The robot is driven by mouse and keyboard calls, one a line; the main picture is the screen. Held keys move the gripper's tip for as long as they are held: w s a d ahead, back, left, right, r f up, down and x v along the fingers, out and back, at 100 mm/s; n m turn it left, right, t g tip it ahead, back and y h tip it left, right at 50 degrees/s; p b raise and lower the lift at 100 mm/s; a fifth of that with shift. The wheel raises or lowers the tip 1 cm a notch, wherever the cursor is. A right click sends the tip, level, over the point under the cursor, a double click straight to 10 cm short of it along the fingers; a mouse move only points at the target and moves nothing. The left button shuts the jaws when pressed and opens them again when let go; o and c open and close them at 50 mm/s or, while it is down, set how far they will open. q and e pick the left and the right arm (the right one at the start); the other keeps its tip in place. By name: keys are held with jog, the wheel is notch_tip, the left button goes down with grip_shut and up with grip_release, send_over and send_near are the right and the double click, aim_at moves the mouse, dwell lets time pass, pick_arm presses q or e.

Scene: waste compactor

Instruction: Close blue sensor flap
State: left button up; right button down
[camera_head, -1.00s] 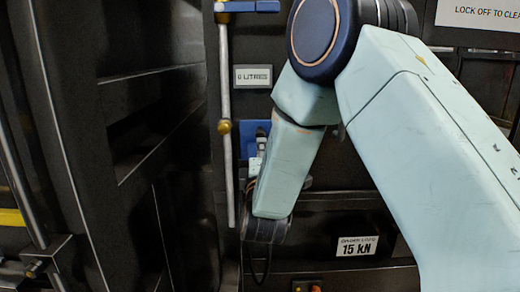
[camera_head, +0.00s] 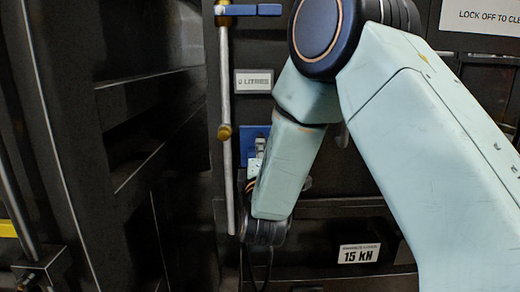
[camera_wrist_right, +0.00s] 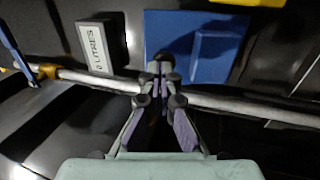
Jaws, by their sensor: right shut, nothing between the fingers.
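The blue sensor flap (camera_head: 249,133) is on the dark machine front, mostly hidden behind my right arm in the head view. In the right wrist view it is a blue panel (camera_wrist_right: 165,30) with a raised blue block (camera_wrist_right: 210,57). I cannot tell how far it stands open. My right gripper (camera_head: 260,146) is in front of its lower part. In the right wrist view the fingers (camera_wrist_right: 161,76) are shut and empty, their tips overlapping the panel's lower left edge. Contact is unclear. My left gripper is out of view.
A grey vertical rod (camera_head: 226,110) with brass fittings runs just left of the flap and crosses behind the fingers in the wrist view. A "0 LITRES" plate (camera_head: 254,81) is above the flap. A "15 kN" label (camera_head: 358,254) is lower right. Dark ribbed structure (camera_head: 140,130) fills the left.

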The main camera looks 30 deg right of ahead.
aim_at(261, 128)
jog(key=w+d+r+p, duration=0.1)
jog(key=w+r+p, duration=0.1)
jog(key=p, duration=0.1)
jog(key=shift+w+d+r, duration=0.2)
jog(key=shift+d+r, duration=0.15)
jog(key=shift+r, duration=0.05)
jog(key=shift+w+d+r+p, duration=0.1)
jog(key=shift+w+r+p, duration=0.05)
jog(key=shift+w+p, duration=0.15)
jog(key=shift+w+d, duration=0.15)
jog(key=shift+w, duration=0.05)
